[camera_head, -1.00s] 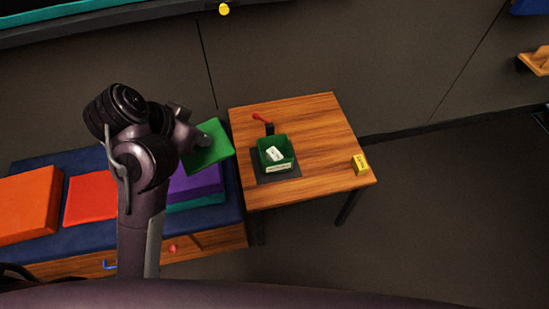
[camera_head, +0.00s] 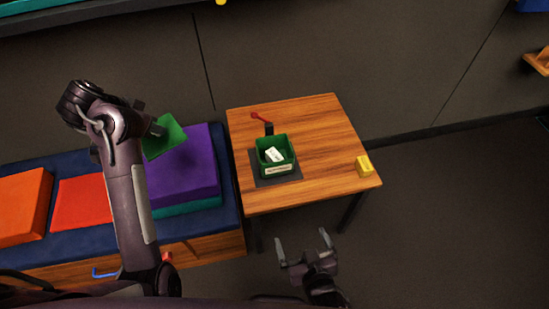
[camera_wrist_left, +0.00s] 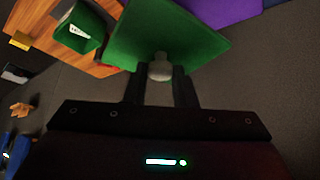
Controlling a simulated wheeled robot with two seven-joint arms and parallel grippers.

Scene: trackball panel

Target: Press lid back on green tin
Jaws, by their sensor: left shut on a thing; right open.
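The green lid (camera_head: 164,136) is a flat square plate held up in the air over the left bench. My left gripper (camera_head: 155,129) is shut on the lid's knob; the grip on the round grey knob (camera_wrist_left: 159,68) shows in the left wrist view, with the lid (camera_wrist_left: 165,32) beyond it. The green tin (camera_head: 275,155) stands open on a dark mat on the wooden table, with a white labelled item (camera_head: 274,155) inside. The tin (camera_wrist_left: 84,27) also shows at upper left in the left wrist view. My right gripper (camera_head: 304,245) is open and empty, in front of the table.
The wooden table (camera_head: 318,128) also holds a red-handled device (camera_head: 262,119) behind the tin and a yellow block (camera_head: 364,166) at its right edge. Purple (camera_head: 185,165), red (camera_head: 84,203) and orange (camera_head: 22,204) pieces lie on the blue-topped bench at left. Most of the tabletop is clear.

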